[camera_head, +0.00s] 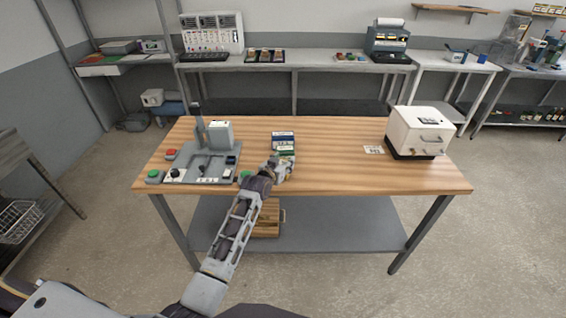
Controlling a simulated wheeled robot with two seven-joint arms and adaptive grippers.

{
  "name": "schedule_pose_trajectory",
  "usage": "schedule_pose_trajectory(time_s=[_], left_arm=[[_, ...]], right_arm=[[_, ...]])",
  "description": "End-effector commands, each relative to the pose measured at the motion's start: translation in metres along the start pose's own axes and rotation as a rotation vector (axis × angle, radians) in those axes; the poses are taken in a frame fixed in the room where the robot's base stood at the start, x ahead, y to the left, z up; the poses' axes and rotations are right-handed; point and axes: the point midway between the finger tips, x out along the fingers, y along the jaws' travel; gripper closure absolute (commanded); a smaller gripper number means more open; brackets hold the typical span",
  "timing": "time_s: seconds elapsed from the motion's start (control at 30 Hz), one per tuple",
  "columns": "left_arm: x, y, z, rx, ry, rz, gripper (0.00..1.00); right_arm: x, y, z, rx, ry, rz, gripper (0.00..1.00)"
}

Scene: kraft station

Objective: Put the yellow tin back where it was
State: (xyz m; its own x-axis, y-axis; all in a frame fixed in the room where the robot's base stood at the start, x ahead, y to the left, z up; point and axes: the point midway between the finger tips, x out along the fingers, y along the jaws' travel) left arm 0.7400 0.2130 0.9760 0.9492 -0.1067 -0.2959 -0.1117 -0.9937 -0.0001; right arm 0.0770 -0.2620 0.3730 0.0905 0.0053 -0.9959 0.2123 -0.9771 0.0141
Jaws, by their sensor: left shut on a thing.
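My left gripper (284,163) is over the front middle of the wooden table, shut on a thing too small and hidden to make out. It is just in front of a small case (283,138) with blue, white and green parts; I cannot tell whether they touch. I cannot make out a yellow tin in this view. My right gripper is out of view.
A grey device with a column (219,135) stands on the wooden table (345,178) at left, with red and green buttons beside it. A white box-shaped machine (417,129) stands at right, a small card (374,149) beside it. The table's right front is clear.

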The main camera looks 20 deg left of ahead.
Motion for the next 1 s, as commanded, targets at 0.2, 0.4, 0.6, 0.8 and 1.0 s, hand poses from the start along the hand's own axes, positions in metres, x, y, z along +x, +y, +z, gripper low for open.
schedule_pose_trajectory(time_s=[0.2, 0.4, 0.6, 0.8, 1.0], left_arm=[[0.000, 0.000, 0.001, 0.000, 0.000, 0.000, 0.30], [0.000, 0.000, 0.000, 0.000, 0.000, 0.000, 0.30], [-0.001, 0.000, -0.002, 0.000, 0.000, 0.000, 0.30], [-0.007, 0.000, -0.002, 0.000, -0.001, 0.000, 0.30], [-0.022, 0.000, -0.002, 0.000, 0.000, 0.000, 0.30]], right_arm=[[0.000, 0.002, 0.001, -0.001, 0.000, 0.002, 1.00], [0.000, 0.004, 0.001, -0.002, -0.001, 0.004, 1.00], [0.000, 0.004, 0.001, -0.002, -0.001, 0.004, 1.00], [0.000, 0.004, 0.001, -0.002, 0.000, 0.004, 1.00], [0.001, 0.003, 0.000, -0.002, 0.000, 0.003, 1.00]])
